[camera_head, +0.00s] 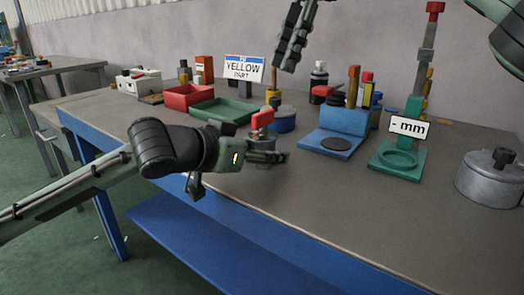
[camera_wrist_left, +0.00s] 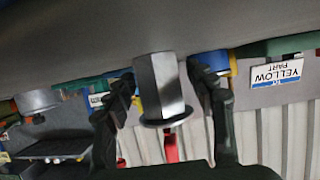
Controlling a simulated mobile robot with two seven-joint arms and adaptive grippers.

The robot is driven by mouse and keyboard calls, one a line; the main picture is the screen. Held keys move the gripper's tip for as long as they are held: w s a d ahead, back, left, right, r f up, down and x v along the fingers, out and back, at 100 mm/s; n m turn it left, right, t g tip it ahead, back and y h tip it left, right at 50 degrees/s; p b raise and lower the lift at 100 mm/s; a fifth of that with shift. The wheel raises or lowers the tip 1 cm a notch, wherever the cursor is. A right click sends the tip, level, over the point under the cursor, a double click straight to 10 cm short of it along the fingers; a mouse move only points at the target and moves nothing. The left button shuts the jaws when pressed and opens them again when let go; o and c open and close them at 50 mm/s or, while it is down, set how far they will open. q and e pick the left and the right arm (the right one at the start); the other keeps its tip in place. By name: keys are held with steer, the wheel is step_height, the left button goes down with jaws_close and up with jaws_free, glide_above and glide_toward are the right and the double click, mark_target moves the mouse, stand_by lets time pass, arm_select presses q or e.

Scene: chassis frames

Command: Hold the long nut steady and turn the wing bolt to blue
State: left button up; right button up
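The long nut (camera_wrist_left: 158,85) is a grey metal hexagonal piece between these fingers in the left wrist view, which is upside down. In the head view it is mostly hidden by the gripper. The wing bolt (camera_head: 262,120) has a red head and stands upright above the left gripper; a bit of red also shows past the nut (camera_wrist_left: 171,147). My right gripper (camera_head: 287,67) hangs above the back of the bench, away from the bolt; its finger gap is unclear.
The bench (camera_head: 270,225) has free room at the front right. A green tray (camera_head: 222,110), red bin (camera_head: 188,95) and blue stand (camera_head: 336,141) lie behind the left gripper. A green stand (camera_head: 397,164) and grey pot (camera_head: 489,182) are at right. A "YELLOW PART" sign (camera_head: 244,69) stands behind.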

mark_target(262, 112)
arm_select(q)
jaws_close()
steer(key=shift+a, duration=0.15)
arm_select(e)
steer(key=s+a+n+t+h, duration=0.1)
steer(key=a+n+h, duration=0.1)
steer(key=s+a+r+n+t+h, duration=0.1)
steer(key=s+a+h, duration=0.1)
steer(key=s+a+n+t+h, duration=0.1)
steer(key=a+n, duration=0.1)
steer(key=shift+s+a+r+n+t+h, duration=0.15)
steer(key=shift+s+a+n+t+h, duration=0.15)
steer(key=shift+t+h, duration=0.1)
steer(key=shift+c, duration=0.2)
steer(key=shift+n+t+h, duration=0.5)
steer(key=x, duration=1.1)
steer(key=shift+s+a+f, duration=0.25)
steer(key=shift+f, duration=0.1)
jaws_close()
